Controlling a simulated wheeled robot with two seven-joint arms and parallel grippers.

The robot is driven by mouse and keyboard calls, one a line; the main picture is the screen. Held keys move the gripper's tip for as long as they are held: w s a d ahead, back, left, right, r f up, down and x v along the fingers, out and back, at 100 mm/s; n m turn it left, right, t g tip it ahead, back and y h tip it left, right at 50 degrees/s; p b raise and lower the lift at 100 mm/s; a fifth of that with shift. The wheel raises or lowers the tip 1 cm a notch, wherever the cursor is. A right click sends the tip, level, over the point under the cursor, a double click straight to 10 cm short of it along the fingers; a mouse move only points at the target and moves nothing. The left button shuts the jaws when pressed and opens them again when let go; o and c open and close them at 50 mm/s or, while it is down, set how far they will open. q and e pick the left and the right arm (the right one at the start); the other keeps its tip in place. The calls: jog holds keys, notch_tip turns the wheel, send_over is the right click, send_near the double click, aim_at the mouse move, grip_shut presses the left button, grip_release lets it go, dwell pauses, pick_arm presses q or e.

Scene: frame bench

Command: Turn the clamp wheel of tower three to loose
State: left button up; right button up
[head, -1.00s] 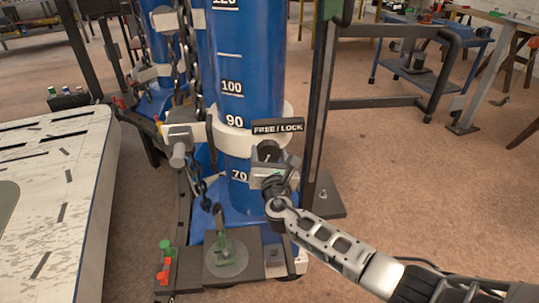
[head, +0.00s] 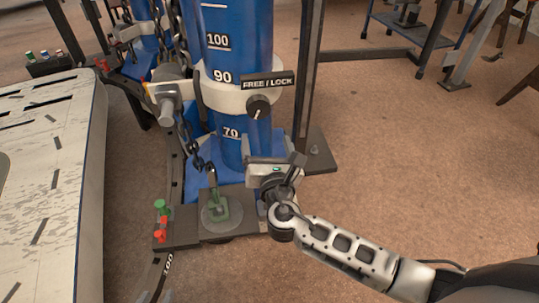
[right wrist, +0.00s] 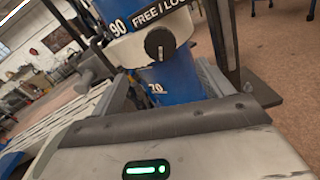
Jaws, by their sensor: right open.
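The blue tower (head: 240,62) stands upright with a white collar (head: 222,95) around it. A dark round clamp wheel (head: 258,107) with a pale pointer mark sits on the collar, below a FREE / LOCK plate (head: 267,82). In the right wrist view the wheel (right wrist: 160,44) is unobstructed and its mark runs roughly up and down; I cannot tell which setting it marks. My right gripper (head: 275,165) is open and empty, below the wheel and apart from it. Its fingers (right wrist: 165,88) spread either side of the tower's lower part in the wrist view. No tower number is readable. My left gripper is not in view.
A grey fitting (head: 170,103) and chain (head: 187,130) are left of the collar. A dark upright post (head: 308,70) stands close on the right. A green handle (head: 218,203) is on the base, and a pale table (head: 60,170) is at left.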

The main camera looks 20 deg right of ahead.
jog(key=s, duration=0.3)
jog(key=shift+s+a, duration=0.3)
jog(key=shift+a, duration=0.05)
jog(key=s+f+m+g+y, duration=0.3)
jog(key=s+f+m, duration=0.4)
jog(key=m, duration=0.7)
jog(key=s+f+m+g+y, duration=0.3)
jog(key=s+f+m, duration=0.4)
jog(key=s+m, duration=0.3)
jog(key=m+g, duration=0.1)
jog(key=m, duration=0.3)
jog(key=shift+m+g, duration=0.3)
jog(key=shift+m, duration=0.1)
